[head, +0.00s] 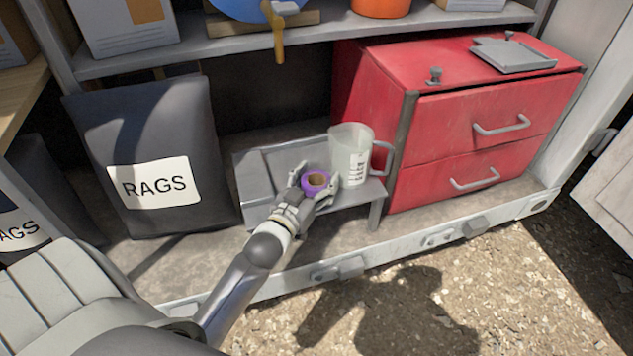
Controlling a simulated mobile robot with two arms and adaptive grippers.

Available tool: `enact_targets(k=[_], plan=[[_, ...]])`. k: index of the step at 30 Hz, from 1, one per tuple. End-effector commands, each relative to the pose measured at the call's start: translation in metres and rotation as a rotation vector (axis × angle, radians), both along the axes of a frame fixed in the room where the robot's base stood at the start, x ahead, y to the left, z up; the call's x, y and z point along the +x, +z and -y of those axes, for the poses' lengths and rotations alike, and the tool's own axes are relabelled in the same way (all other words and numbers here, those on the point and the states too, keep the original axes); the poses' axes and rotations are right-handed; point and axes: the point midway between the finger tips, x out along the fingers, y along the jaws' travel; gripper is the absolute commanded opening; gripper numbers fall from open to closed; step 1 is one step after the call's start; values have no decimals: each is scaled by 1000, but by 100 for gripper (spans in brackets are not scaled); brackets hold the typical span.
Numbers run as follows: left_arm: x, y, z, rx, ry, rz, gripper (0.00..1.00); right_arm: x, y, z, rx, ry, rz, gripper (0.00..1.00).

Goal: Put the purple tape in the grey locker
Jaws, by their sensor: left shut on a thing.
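The purple tape (315,190), a roll with a brown core, is between the fingers of my left gripper (314,185), which is shut on it. The gripper and tape are over the front of a small grey bench (258,190); I cannot tell whether the tape touches its top. The bench stands inside an open-fronted pale grey cabinet (400,244), which looks like the grey locker. My fingers and hand hide parts of the tape's sides. My right gripper is not in view.
A clear measuring jug (350,145) stands on the bench right behind the tape. A red drawer unit (440,134) is to the right, with a grey tray (512,56) on top. A dark RAGS bag (155,165) leans to the left. A shelf (210,47) runs above.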

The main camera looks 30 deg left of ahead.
Motion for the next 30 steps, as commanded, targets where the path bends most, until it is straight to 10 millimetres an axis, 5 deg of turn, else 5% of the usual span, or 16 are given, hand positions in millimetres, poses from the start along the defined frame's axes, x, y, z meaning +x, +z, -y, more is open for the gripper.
enact_targets(k=[12,13,17,30], plan=[[0,-4,0,-1,0,0,37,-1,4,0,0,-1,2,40],[0,-4,0,0,0,0,65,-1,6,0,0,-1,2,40],[0,-4,0,0,0,0,81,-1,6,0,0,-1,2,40],[0,0,0,0,0,1,84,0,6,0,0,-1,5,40]])
